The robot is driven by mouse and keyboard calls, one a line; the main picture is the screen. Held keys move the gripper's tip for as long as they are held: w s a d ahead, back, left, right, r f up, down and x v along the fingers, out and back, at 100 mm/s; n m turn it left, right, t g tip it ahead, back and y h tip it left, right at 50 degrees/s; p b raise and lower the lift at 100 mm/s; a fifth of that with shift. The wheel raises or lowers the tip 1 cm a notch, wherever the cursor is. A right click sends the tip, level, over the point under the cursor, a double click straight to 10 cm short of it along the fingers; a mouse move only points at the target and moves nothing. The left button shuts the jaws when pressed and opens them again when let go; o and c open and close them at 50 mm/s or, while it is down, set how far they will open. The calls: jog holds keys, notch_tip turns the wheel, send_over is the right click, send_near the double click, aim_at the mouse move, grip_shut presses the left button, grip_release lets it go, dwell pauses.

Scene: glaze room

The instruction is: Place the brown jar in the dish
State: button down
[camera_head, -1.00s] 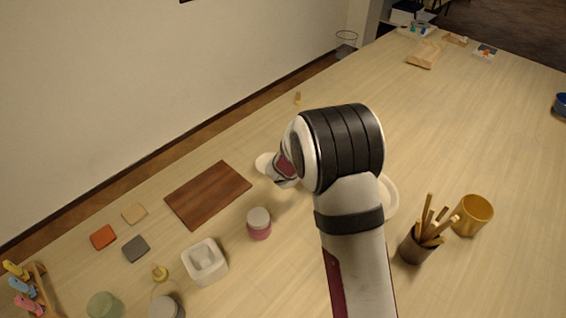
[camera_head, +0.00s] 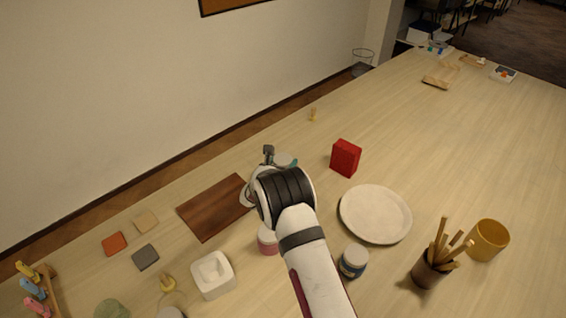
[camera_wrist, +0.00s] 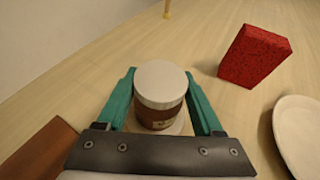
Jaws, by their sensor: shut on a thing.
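The brown jar (camera_wrist: 157,117) has a pale lid and stands upright between the teal fingers of my gripper (camera_wrist: 160,80) in the wrist view. My gripper is shut on it. A pale round edge shows around the jar's base, and I cannot tell what it is. In the head view my arm hides most of the jar and gripper; a pale round top shows beyond the wrist. The dish (camera_head: 375,213), round, wide and off-white, lies empty on the table to the right of my arm. Its edge shows at the right of the wrist view (camera_wrist: 300,135).
A red box (camera_head: 346,157) stands between the jar and the dish, farther back. A blue jar (camera_head: 353,261) stands in front of the dish, with a stick-filled cup (camera_head: 428,270) and gold cup (camera_head: 487,240) to its right. A brown board (camera_head: 212,208) lies left.

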jog(key=shift+f, duration=0.35)
jog(key=shift+f, duration=0.15)
jog(key=shift+c, duration=0.2)
grip_release()
